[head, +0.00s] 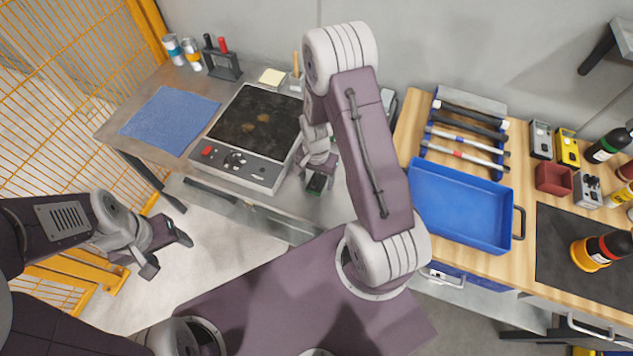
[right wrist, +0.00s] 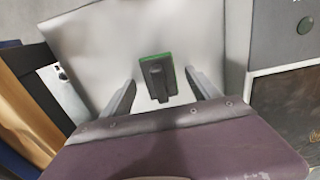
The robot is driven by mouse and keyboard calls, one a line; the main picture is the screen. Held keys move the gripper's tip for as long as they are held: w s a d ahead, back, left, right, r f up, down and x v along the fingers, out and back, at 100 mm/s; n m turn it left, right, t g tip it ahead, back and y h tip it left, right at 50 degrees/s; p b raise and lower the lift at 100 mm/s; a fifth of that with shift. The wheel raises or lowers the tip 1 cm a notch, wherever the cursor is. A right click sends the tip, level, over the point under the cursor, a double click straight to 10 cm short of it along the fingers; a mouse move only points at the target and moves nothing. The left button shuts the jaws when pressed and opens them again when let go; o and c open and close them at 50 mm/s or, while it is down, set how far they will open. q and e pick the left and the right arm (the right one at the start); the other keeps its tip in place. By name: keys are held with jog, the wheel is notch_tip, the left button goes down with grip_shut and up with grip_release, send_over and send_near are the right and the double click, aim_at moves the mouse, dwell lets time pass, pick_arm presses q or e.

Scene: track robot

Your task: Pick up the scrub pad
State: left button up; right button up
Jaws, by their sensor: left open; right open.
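The scrub pad (right wrist: 156,78) is a green pad with a black block or handle on top. It lies on a light grey surface in the right wrist view. In the head view it shows as a small dark green shape (head: 316,184) on the metal bench, right of the hot plate. My right gripper (head: 317,170) points down over it, open and empty. In the right wrist view its two fingers stand apart on either side of the pad, with visible gaps. My left gripper (head: 170,256) is open and empty, out over the floor in front of the bench.
A hot plate (head: 253,180) with a dark top stands left of the pad, beside a blue cloth (head: 172,118). A wooden bench on the right holds a blue tray (head: 462,205), a tool rack and bottles. An orange mesh fence (head: 70,70) stands at left.

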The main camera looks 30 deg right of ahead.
aim_at(317, 177)
jog(key=shift+f, duration=0.3)
jog(key=c, duration=1.5)
jog(key=shift+r, duration=0.15)
notch_tip(317, 177, up, 5)
jog(key=p, duration=0.4)
jog(key=shift+p, duration=0.35)
jog(key=s+r+p, duration=0.2)
jog(key=s+p, duration=0.2)
jog(key=s+a+r+p, duration=0.1)
jog(key=s+r+p, duration=0.1)
jog(key=s+p, duration=0.1)
jog(key=s+r+p, duration=0.2)
jog(key=s+p, duration=0.2)
jog(key=p, duration=0.1)
jog(key=shift+s+a, duration=0.35)
jog(key=shift+a, duration=0.05)
jog(key=shift+f, duration=0.1)
